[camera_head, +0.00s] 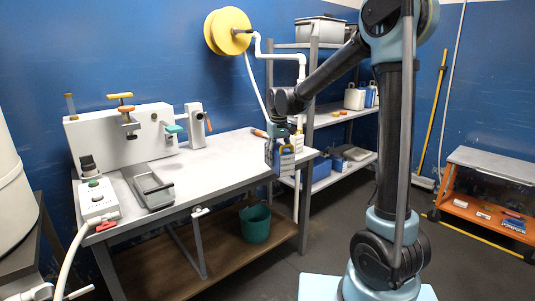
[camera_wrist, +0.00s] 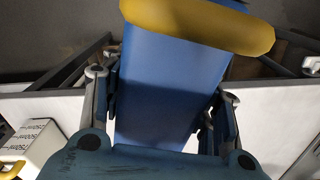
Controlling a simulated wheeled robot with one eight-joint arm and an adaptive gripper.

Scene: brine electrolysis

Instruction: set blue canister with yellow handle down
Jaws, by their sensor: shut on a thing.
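The blue canister (camera_wrist: 165,85) fills the middle of the wrist view, with its thick yellow handle (camera_wrist: 200,24) across the top. My gripper (camera_wrist: 162,100) is shut on it, with a finger on each side. In the head view the canister (camera_head: 272,153) hangs under my gripper (camera_head: 281,137), at the right end of the metal worktable (camera_head: 225,153). Whether its base touches anything cannot be told. Its lower part is out of sight in the wrist view.
A white container with printing (camera_wrist: 38,143) is close by at the lower left of the wrist view. Shelves (camera_head: 340,115) behind hold a white jug (camera_head: 354,98) and blue bins. A white apparatus (camera_head: 120,137) and grey tray (camera_head: 152,191) occupy the table's left; its middle is clear.

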